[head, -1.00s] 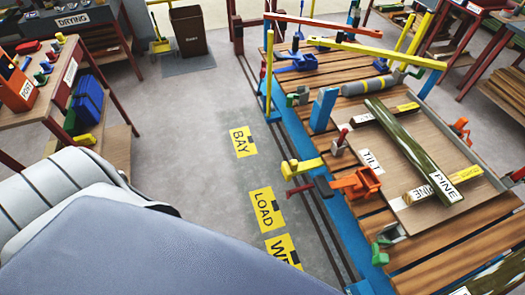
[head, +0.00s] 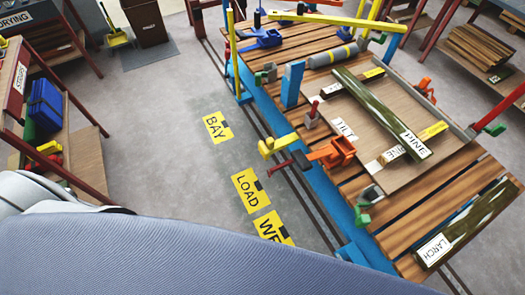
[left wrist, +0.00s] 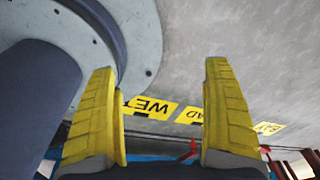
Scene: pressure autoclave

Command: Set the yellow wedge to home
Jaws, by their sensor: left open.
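A yellow piece (head: 278,145) sits at the left edge of the slatted cart (head: 425,226), beside an orange clamp (head: 332,152). It may be the yellow wedge, but its shape is too small to be sure. Another small yellow item (head: 49,147) lies on the left shelf unit. No place marked home is readable. My left gripper (left wrist: 162,68) has two yellow ribbed fingers spread wide with nothing between them. It points over the grey floor and is far from the cart top. My right gripper is in neither current view.
A tray (head: 390,172) on the cart holds timber pieces, one labelled PINE (head: 385,115). A LARCH board (head: 470,225) lies at the cart's near right. Yellow floor signs BAY (head: 217,127) and LOAD (head: 250,190) lie left of the cart.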

